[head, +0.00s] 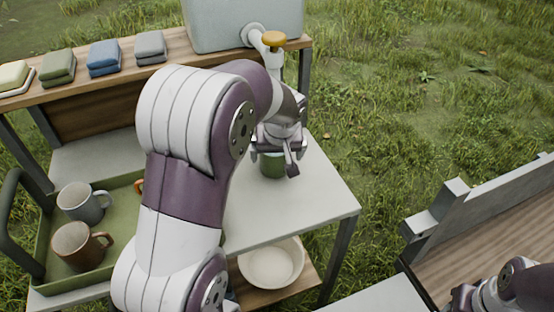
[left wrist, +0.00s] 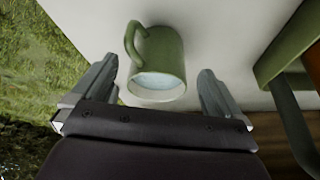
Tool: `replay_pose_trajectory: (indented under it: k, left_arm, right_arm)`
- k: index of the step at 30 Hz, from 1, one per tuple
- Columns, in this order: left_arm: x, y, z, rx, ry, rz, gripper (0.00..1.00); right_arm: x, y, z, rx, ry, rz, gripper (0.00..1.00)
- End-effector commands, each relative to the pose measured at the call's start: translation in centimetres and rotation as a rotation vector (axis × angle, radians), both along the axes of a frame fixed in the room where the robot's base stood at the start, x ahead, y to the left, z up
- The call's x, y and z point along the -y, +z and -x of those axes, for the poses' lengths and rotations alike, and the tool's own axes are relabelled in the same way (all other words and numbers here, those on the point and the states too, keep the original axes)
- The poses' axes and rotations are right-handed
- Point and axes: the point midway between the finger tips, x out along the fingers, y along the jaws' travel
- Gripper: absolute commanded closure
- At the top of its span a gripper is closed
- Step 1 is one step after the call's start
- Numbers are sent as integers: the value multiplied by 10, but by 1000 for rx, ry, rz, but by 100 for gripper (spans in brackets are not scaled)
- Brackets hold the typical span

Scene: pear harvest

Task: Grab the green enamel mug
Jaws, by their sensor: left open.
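The green enamel mug (head: 272,166) stands on the pale table top (head: 318,185), partly covered by my left gripper (head: 279,150) in the head view. In the left wrist view the mug (left wrist: 163,62) shows its green side, a pale rim and a handle on the left. My left gripper (left wrist: 156,82) is open there, with one finger on each side of the mug. Gaps show between the fingers and the mug, so it is not held. Part of my right arm shows at the lower right of the head view, but its gripper does not.
A green tray (head: 70,284) holds a grey mug (head: 82,203) and a brown mug (head: 80,244). A dispenser with a yellow-topped tap (head: 274,40) stands behind the left gripper. A white bowl (head: 272,264) sits on the lower shelf. The table is bare right of the mug.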

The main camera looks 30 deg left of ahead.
Motion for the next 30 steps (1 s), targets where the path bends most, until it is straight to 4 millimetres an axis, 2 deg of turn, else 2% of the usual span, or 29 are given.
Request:
replay_pose_trajectory:
  k: [6, 9, 13, 20, 21, 23, 24, 27, 30]
  left_arm:
    - [-16, -2, -21, -1, 1, 1, 0]
    - [-19, -26, -26, -3, -2, 1, 0]
    - [-24, -44, -32, -1, -1, 2, 0]
    - [-25, -47, -34, 1, -2, 2, 0]
    - [-25, -47, -34, 1, -2, 1, 3]
    - [-25, -47, -34, 1, -2, 1, 23]
    - [-25, -47, -34, 1, -2, 1, 36]
    - [-25, -46, -34, 3, -2, 1, 62]
    - [-25, -46, -34, 2, -2, 1, 62]
  right_arm:
    - [0, 3, 0, 0, 0, 0, 57]
    - [0, -2, 0, 0, 0, 0, 57]
    - [0, -4, 0, -1, 0, 0, 57]
    - [0, -4, 0, -1, 0, 0, 57]
    - [0, -4, 0, -1, 0, 0, 57]
    - [0, -4, 0, -1, 0, 0, 57]
    - [0, -4, 0, -1, 0, 0, 57]
    - [0, -4, 0, -1, 0, 0, 57]
    - [0, -4, 0, -1, 0, 0, 57]
